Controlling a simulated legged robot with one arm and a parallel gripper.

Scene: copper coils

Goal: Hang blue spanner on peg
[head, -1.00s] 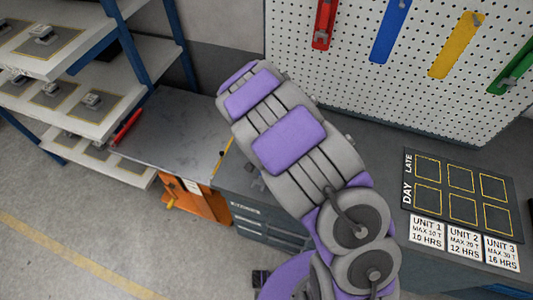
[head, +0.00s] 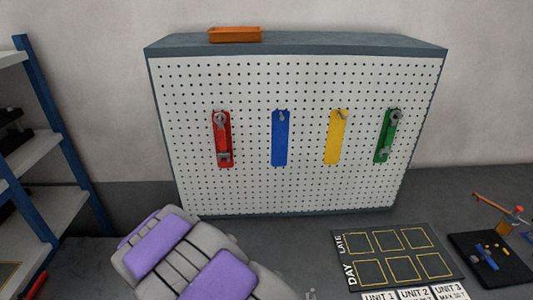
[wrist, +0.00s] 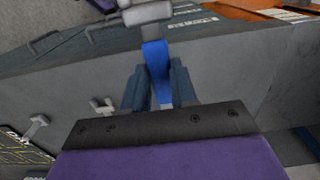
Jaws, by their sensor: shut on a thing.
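The blue spanner (wrist: 156,58) is between the two fingers of my gripper (wrist: 158,70) in the wrist view. The gripper is shut on its blue handle, and a grey jaw end sticks out beyond the fingertips. The pegboard (head: 300,190) faces me in the head view. Its blue panel (head: 280,145) has a small peg (head: 283,114) near the top and no spanner on it. In the head view only my purple and grey arm shows at the bottom; the gripper and spanner are hidden there.
The yellow panel (head: 337,140) has a bare peg. An orange tray (head: 235,35) sits on top of the pegboard. A day/late board (head: 398,254) lies on the bench. Shelving (head: 55,130) stands at left.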

